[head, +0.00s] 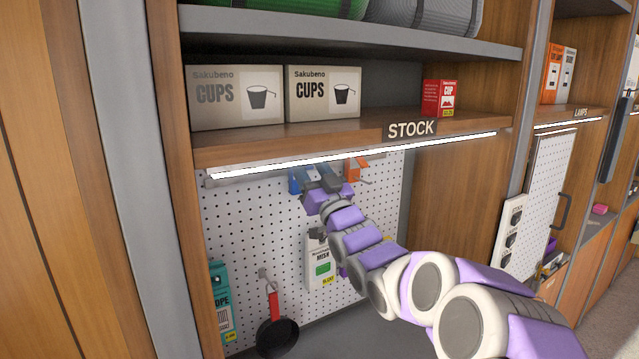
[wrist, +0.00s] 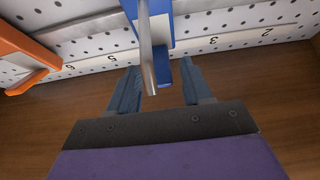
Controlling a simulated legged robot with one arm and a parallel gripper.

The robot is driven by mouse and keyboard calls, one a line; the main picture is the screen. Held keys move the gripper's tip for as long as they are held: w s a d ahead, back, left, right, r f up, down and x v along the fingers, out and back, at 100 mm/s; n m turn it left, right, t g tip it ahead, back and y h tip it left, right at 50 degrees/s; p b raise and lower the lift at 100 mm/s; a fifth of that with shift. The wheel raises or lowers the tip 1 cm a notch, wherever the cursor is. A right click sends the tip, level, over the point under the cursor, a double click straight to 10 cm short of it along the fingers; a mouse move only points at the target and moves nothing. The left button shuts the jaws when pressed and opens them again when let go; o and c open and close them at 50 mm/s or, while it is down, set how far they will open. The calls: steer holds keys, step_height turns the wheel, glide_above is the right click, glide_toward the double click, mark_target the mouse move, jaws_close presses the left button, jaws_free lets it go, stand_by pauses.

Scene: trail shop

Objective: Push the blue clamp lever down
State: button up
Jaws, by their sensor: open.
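The blue clamp (head: 295,181) is mounted high on the white pegboard, just under the lit shelf edge. In the wrist view the blue clamp (wrist: 167,30) enters from the top middle. A grey metal bar (wrist: 148,55) and a blue end piece of it reach down between my fingers. I cannot tell which of these parts is the lever. My gripper (head: 318,172) is up at the clamp and hides part of it in the head view. In the wrist view my gripper (wrist: 158,80) is open, one finger on each side of the bar, with no clear contact.
An orange clamp (head: 358,169) hangs just right of my gripper; it also shows at left in the wrist view (wrist: 22,55). The STOCK shelf (head: 300,136) runs close above. A packaged item (head: 320,262) and a pan (head: 277,330) hang below.

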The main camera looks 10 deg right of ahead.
steer(key=v, duration=1.7)
steer(key=shift+d+f, duration=0.15)
steer(key=shift+f, duration=0.1)
steer(key=shift+r, duration=0.1)
